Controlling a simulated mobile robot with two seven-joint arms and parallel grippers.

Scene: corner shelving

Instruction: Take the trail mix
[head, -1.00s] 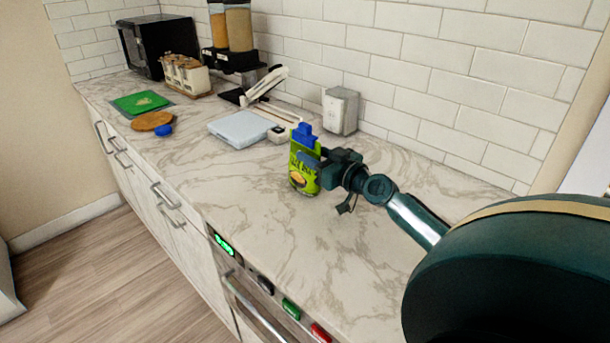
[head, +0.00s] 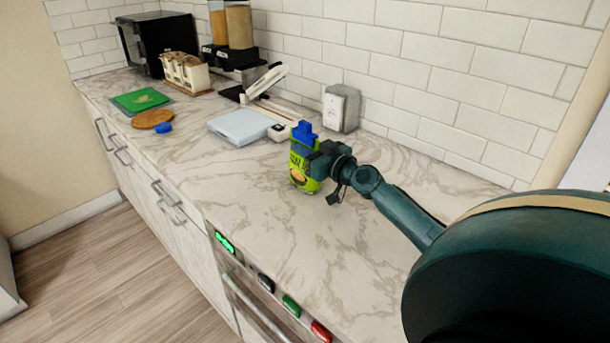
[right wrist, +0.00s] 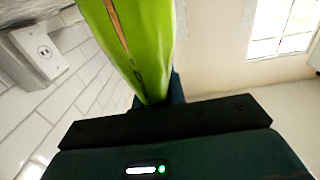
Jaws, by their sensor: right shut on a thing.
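The trail mix (head: 302,172) is a green and yellow bag with dark lettering, upright on or just above the marble counter in the head view. I cannot tell whether its base touches the counter. In the right wrist view the green bag (right wrist: 145,40) fills the upper middle, right in front of the gripper. My left gripper is not in view.
A wooden board (head: 152,119), a green board (head: 140,100) and a black appliance (head: 158,45) are farther left. The counter (head: 230,180) in front is clear.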

